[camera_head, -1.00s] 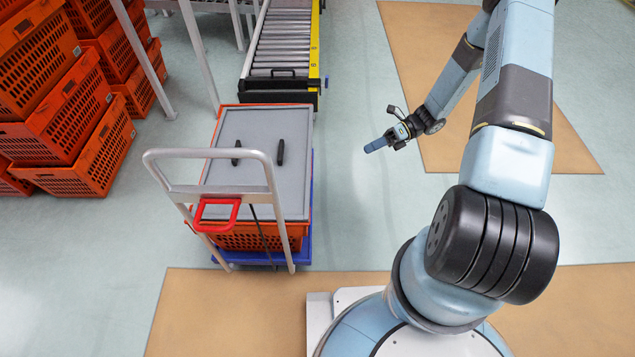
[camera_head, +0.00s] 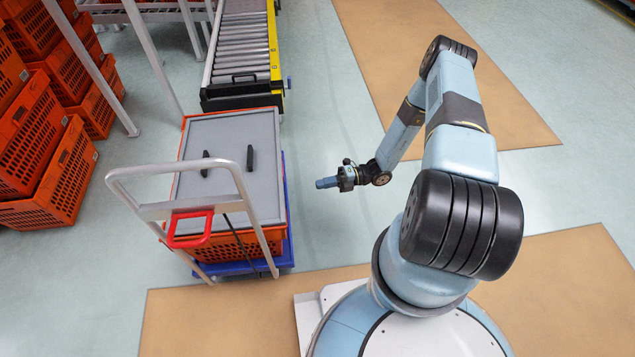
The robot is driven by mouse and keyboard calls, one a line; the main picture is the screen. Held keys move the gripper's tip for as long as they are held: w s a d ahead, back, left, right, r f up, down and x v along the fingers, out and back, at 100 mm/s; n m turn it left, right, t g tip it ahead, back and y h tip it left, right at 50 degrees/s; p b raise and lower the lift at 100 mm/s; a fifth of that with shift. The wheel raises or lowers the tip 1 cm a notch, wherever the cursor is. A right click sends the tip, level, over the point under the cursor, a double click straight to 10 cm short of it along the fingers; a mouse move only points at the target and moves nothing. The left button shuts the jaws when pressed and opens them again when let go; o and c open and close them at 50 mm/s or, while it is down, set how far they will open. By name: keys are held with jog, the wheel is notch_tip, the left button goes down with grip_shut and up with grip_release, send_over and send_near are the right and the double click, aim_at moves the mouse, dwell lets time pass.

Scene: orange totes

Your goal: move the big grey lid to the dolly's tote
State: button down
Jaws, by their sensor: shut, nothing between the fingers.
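The big grey lid (camera_head: 228,160) lies flat on top of the orange tote (camera_head: 228,246) on the blue dolly (camera_head: 278,256). It has two dark upright handles, and the tote's orange rim shows along its far and left edges. My gripper (camera_head: 319,184) is to the right of the lid, apart from it, pointing left with its fingers shut and nothing held. The push handle of the dolly stands in front of the lid and hides part of its near side.
The dolly's grey push handle (camera_head: 183,168) with a red grip (camera_head: 187,229) rises at the near left. A roller conveyor (camera_head: 240,50) ends just behind the tote. Stacked orange totes (camera_head: 28,130) stand at the far left. The floor right of the dolly is clear.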

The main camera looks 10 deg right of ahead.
jog(key=w+a, duration=0.2)
jog(key=a, duration=0.8)
jog(key=shift+a, duration=0.25)
jog(key=shift+w+a, duration=0.65)
jog(key=shift+a, duration=0.2)
